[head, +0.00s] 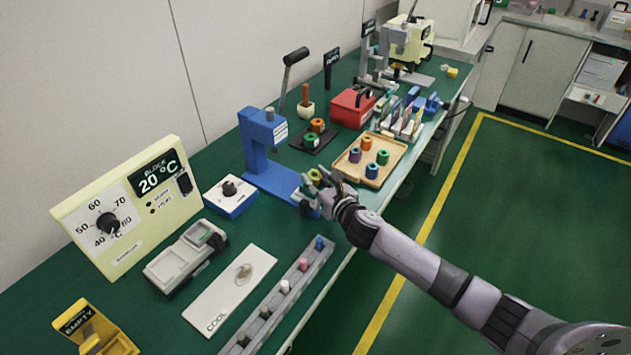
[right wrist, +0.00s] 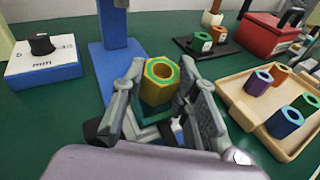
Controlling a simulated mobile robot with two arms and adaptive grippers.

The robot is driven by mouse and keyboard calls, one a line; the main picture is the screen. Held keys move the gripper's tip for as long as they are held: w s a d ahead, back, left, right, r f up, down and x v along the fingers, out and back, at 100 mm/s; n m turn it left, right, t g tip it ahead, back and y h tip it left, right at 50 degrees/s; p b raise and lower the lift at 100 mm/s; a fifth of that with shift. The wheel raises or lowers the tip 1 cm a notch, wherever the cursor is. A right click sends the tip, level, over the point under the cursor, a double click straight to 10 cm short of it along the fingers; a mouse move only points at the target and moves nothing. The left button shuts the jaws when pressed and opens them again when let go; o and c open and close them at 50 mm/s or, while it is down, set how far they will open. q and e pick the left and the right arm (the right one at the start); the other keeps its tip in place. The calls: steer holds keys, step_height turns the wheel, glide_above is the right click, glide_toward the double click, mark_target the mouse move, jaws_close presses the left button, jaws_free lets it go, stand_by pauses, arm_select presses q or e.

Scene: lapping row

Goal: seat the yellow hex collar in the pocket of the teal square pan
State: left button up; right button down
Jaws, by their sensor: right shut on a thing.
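The yellow hex collar (right wrist: 160,82), with a green ring around its top opening, stands upright between the fingers of my right gripper (right wrist: 164,100). The fingers are shut on its sides. In the head view the collar (head: 315,177) shows small at my right gripper (head: 319,192), just in front of the blue press. A green edge shows low between the fingers, under the collar; I cannot tell whether it belongs to the teal square pan. I cannot make out the pan clearly in either view. The collar's lower end is hidden. My left gripper is not in view.
The blue press (head: 258,146) stands close behind my right gripper. A wooden tray (head: 393,169) with several coloured collars lies to the right. A blue-based dial box (head: 231,195) is to the left. A long grey rack (head: 279,297) lies along the table's front edge.

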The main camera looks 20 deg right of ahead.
steer(key=shift+s+f, duration=0.1)
steer(key=shift+f, duration=0.15)
steer(key=shift+s+f, duration=0.1)
steer(key=shift+f, duration=0.1)
stand_by(0.4)
steer(key=shift+r, duration=0.1)
stand_by(0.7)
